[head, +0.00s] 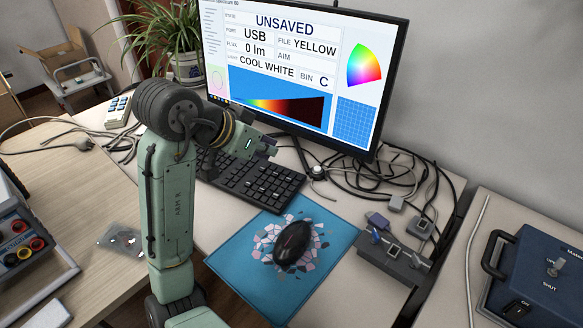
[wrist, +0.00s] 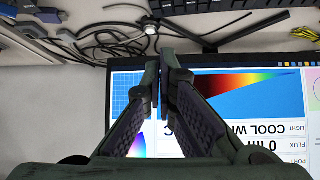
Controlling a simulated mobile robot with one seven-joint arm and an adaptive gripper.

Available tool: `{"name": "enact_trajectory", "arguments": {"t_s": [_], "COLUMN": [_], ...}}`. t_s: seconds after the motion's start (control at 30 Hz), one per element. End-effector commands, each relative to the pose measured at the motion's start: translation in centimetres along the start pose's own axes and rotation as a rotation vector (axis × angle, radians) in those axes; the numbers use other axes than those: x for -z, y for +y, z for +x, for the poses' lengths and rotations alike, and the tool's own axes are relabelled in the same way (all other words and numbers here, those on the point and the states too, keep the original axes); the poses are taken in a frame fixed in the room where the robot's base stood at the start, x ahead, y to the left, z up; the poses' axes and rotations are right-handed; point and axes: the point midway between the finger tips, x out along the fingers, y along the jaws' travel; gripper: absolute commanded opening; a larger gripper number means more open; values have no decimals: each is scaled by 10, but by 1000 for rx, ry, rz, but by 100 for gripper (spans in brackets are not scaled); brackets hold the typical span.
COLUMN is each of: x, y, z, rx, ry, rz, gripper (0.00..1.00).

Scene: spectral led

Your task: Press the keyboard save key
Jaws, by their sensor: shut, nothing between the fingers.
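A black keyboard (head: 262,181) lies on the desk below the monitor. Its left part is partly hidden behind my arm; I cannot make out which key is the save key. The monitor (head: 300,65) reads "UNSAVED", "USB", "0 lm", "YELLOW" and "COOL WHITE"; it also shows upside down in the wrist view (wrist: 245,115). My gripper (head: 268,150) is above the keyboard, in front of the monitor's lower edge. In the wrist view its two fingers (wrist: 163,65) are together with nothing between them.
A black mouse (head: 293,244) rests on a blue mat (head: 235,250) right of the keyboard. Tangled cables (head: 400,175) and small modules (head: 395,255) lie to the right. A blue box (head: 540,270) stands far right. A potted plant (head: 185,35) is behind my arm.

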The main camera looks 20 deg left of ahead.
Motion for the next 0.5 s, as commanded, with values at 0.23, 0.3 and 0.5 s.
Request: {"name": "enact_trajectory", "arguments": {"t_s": [0.23,0.3,0.5], "x": [1,1,1], "y": [1,1,0], "z": [17,29,70], "rx": [-3,-4,-2], "ry": [3,2,1], "rz": [-1,-2,-3], "gripper": [0,0,0]}}
